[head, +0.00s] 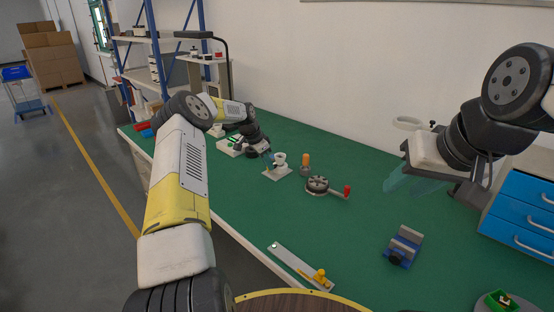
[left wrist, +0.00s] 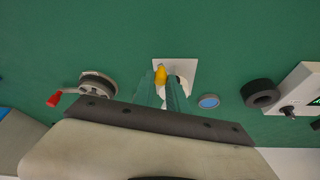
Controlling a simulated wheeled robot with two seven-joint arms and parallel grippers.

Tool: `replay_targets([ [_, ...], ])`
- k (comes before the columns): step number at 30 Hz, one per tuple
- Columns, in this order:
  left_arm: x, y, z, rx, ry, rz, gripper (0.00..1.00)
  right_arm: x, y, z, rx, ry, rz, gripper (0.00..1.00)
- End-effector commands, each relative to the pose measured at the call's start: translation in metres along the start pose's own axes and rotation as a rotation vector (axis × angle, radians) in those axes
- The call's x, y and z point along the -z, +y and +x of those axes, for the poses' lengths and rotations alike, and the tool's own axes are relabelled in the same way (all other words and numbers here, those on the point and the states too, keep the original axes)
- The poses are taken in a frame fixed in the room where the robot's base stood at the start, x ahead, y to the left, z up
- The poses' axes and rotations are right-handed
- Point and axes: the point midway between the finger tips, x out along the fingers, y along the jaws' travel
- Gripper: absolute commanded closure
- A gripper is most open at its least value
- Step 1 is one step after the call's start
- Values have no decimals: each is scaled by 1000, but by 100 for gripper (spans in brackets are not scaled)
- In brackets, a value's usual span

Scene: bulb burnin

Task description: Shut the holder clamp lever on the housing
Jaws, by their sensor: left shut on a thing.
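The housing is a pale square plate (head: 287,173) with a white cup-shaped holder (head: 279,159) standing on it, on the green bench. The plate also shows in the left wrist view (left wrist: 187,68). My left gripper (head: 269,158) is down at the holder's left side. In the left wrist view its two teal fingers (left wrist: 161,92) are close together, with the small yellow clamp lever (left wrist: 161,75) at their tips over the plate. The fingers hide most of the holder there. My right gripper (head: 412,184) hangs empty above the bench at the right, its teal fingers apart.
An orange-topped post (head: 305,160) and a round device with a red-knobbed crank (head: 318,184) stand right of the housing. A metal strip with a yellow clamp (head: 295,261) and a blue vise (head: 403,247) lie nearer. A black ring (left wrist: 260,93) and a display box (left wrist: 300,90) are beside the housing.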

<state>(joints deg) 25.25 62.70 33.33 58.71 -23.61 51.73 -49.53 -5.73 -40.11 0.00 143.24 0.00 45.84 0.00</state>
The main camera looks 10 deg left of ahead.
Motion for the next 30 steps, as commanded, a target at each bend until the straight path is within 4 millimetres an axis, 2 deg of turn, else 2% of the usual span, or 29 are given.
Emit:
replay_targets([
  [8,-1,-1,0,3,-1,0,100,0,0,0,0,0,0,64],
  [9,-1,-1,0,3,-1,0,76,0,0,0,0,0,0,64],
  [12,-1,-1,0,2,-1,0,61,0,0,0,0,0,0,64],
  [22,0,-1,-3,3,0,0,61,0,0,0,0,0,0,64],
  [26,0,-2,-19,5,0,-1,61,0,0,0,0,0,0,64],
  [30,0,-2,-45,5,0,0,61,0,0,0,0,0,0,64],
])
